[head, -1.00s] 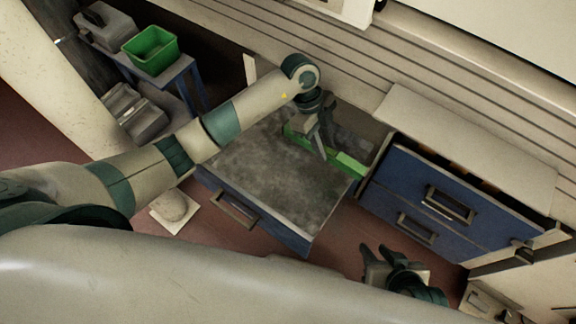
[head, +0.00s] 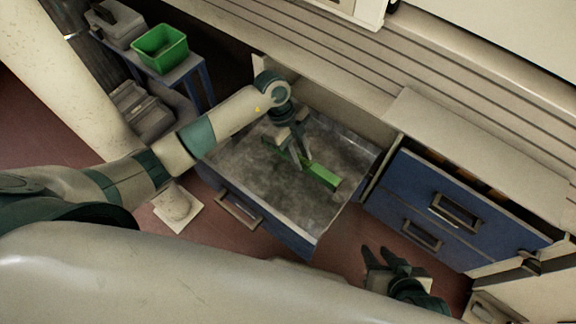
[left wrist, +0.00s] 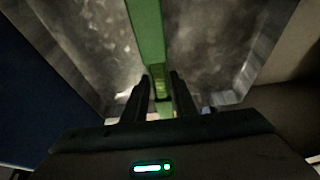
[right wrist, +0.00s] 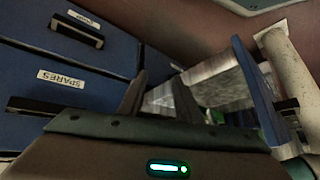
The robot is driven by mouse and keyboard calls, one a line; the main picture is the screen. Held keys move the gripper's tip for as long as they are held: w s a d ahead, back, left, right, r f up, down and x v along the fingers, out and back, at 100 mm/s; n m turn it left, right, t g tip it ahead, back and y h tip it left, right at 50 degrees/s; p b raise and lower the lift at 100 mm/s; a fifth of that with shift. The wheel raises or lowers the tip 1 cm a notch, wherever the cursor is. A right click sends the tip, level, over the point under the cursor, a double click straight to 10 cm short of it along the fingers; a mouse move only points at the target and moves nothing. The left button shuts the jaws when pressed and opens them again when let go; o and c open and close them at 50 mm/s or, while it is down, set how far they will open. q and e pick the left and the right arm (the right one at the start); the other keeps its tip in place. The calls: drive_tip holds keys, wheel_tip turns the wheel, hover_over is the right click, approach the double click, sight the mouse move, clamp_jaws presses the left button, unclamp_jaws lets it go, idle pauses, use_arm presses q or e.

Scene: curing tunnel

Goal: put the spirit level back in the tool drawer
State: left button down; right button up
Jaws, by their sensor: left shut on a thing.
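The green spirit level (head: 320,175) is in the open tool drawer (head: 240,172), over its grey floor; I cannot tell whether it touches the floor. My left gripper (head: 299,163) is shut on the level near its middle. In the left wrist view the level (left wrist: 147,35) runs up the picture from between the fingers (left wrist: 160,95). My right gripper (head: 385,258) is low in front of the closed drawers, fingers apart and empty. In the right wrist view its fingers (right wrist: 158,97) point towards the open drawer's side.
Closed blue drawers (head: 455,210) stand right of the open drawer; one is labelled SPARES (right wrist: 61,79). A green bin (head: 160,48) sits on a blue-legged bench at the upper left.

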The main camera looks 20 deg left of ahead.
use_arm(q)
drive_tip(key=a, duration=0.1)
drive_tip(key=a+f, duration=0.2)
drive_tip(key=shift+s+a, duration=0.25)
drive_tip(key=shift+s, duration=0.15)
use_arm(e)
drive_tip(key=shift+a+r, duration=0.15)
drive_tip(key=shift+a, duration=0.1)
use_arm(q)
drive_tip(key=shift+f, duration=0.1)
drive_tip(key=shift+f, duration=0.35)
wheel_tip(320, 180, down, 3)
drive_tip(key=shift+r+b, duration=0.1)
drive_tip(key=shift+b, duration=0.5)
drive_tip(key=shift+f, duration=0.25)
drive_tip(key=c, duration=1.4)
unclamp_jaws()
drive_tip(key=shift+c, duration=0.2)
use_arm(e)
drive_tip(key=shift+w+a+r+t+y, duration=0.15)
drive_tip(key=shift+w+a+t+y, duration=0.25)
drive_tip(key=shift+a+t, duration=0.1)
use_arm(q)
drive_tip(key=shift+r, duration=0.1)
